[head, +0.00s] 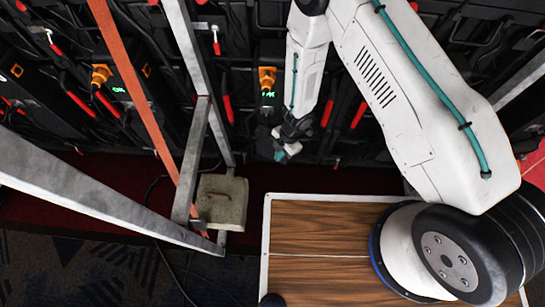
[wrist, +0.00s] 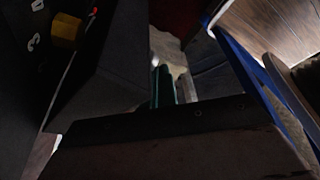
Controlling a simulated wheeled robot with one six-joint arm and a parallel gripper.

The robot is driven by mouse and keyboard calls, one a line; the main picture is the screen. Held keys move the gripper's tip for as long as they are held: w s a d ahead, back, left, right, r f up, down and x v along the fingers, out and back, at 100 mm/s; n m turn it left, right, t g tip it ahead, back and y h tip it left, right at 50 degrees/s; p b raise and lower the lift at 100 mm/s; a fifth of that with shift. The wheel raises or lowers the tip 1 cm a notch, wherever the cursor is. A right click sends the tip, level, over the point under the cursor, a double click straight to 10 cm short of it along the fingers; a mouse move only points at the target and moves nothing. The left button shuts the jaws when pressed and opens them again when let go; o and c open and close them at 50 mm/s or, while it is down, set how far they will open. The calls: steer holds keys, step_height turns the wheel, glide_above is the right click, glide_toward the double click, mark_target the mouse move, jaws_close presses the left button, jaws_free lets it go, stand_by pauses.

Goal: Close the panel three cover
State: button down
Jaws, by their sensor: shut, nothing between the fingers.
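In the wrist view the numeral 3 marks panel three (wrist: 33,43), a dark panel at the far left with a yellow-orange connector beside the mark. A dark flat slab (wrist: 105,65) stands out at an angle close to the camera; it may be the cover, but I cannot tell surely. In the head view an orange connector (head: 266,78) and a green readout sit on the dark wall, left of my forearm. My gripper (head: 285,153) is shut and empty, low in front of the wall. Its contact with the cover cannot be made out.
A wooden-topped case (head: 315,225) with a pale rim stands below my gripper. A grey metal frame (head: 200,120) and an orange strut (head: 135,80) rise at the left, with a beige weight block (head: 222,203) at the frame's foot. Cables hang along the wall.

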steer(key=shift+w+d, duration=0.6)
steer(key=shift+d, duration=0.05)
